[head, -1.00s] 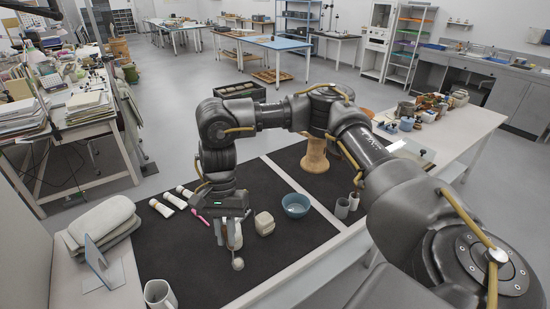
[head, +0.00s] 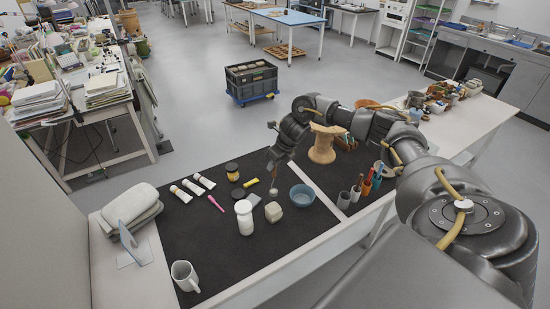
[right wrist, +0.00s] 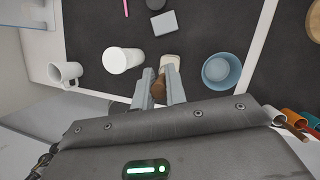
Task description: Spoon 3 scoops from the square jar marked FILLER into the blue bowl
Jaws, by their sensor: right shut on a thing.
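My right gripper (head: 273,184) is shut on a brown, wood-like thing (right wrist: 158,90), seemingly a spoon, mostly hidden by the fingers. It is above the mat, just behind the cream square jar (head: 273,211) and left of the blue bowl (head: 302,196). In the right wrist view, the jar (right wrist: 170,61) shows partly beyond the fingertips, and the bowl (right wrist: 236,75) is to their right. The bowl stands upright. No FILLER lettering is readable. A white round jar (head: 244,218) stands left of the square jar. My left gripper is not in view.
On the dark mat (head: 205,245) are a grey block (head: 255,199), an amber jar (head: 232,172), a pink pen (head: 215,203) and white tubes. A white mug (head: 185,276) is at the front left. Grey cups (head: 344,200) stand right of the bowl.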

